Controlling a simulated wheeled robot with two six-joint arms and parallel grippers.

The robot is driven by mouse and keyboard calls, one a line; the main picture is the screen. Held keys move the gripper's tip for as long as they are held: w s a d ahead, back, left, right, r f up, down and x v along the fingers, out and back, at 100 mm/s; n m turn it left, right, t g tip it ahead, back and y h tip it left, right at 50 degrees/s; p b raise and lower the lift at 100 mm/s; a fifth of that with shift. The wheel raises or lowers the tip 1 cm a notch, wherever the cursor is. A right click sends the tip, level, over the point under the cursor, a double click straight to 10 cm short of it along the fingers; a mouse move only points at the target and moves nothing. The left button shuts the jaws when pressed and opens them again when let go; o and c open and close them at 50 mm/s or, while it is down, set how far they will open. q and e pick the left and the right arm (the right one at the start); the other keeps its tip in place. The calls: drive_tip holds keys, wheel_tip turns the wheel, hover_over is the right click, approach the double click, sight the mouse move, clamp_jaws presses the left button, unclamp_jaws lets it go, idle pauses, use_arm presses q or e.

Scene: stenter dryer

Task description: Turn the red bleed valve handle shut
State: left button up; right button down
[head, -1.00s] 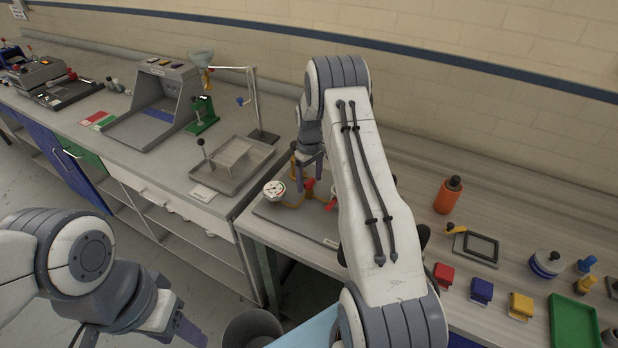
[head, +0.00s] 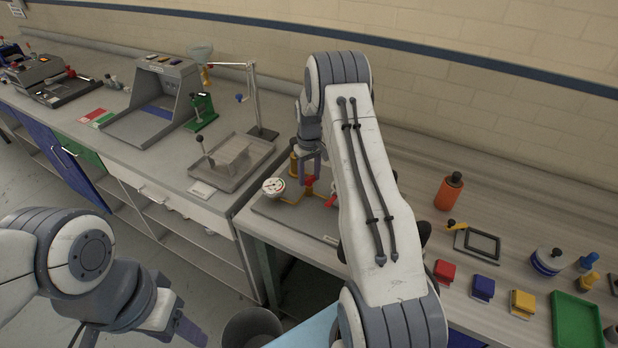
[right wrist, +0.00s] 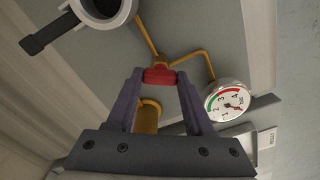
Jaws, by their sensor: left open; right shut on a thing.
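The red bleed valve handle (head: 310,181) sits on yellow pipework beside a white dial gauge (head: 273,187) on a grey base plate (head: 268,207). In the right wrist view the handle (right wrist: 160,76) lies between the fingertips of my right gripper (right wrist: 160,80), which is shut on it. The gauge (right wrist: 228,100) is to the right there. My right gripper (head: 308,172) points down at the handle in the head view, and my own arm hides part of the fixture. My left gripper (head: 140,335) is open and empty at the lower left, away from the benches.
Another red part (head: 331,200) shows beside my right arm. A grey tray (head: 230,163) stands on the bench to the left. An orange bottle (head: 448,192), a black frame (head: 477,244) and several coloured blocks lie on the right. The wall is behind.

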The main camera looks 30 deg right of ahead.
sight(309, 178)
drive_tip(key=m+b, duration=0.1)
drive_tip(key=m, duration=0.4)
drive_tip(key=shift+m+b, duration=0.3)
drive_tip(key=m+b, duration=0.1)
drive_tip(key=m, duration=0.4)
drive_tip(key=shift+m, duration=0.4)
drive_tip(key=shift+r+m, duration=0.1)
drive_tip(key=shift+m, duration=0.2)
drive_tip(key=shift+c, duration=1.4)
unclamp_jaws()
wheel_tip(309, 178, up, 10)
drive_tip(key=b, duration=0.2)
drive_tip(key=shift+r, duration=0.25)
drive_tip(key=shift+a, duration=0.1)
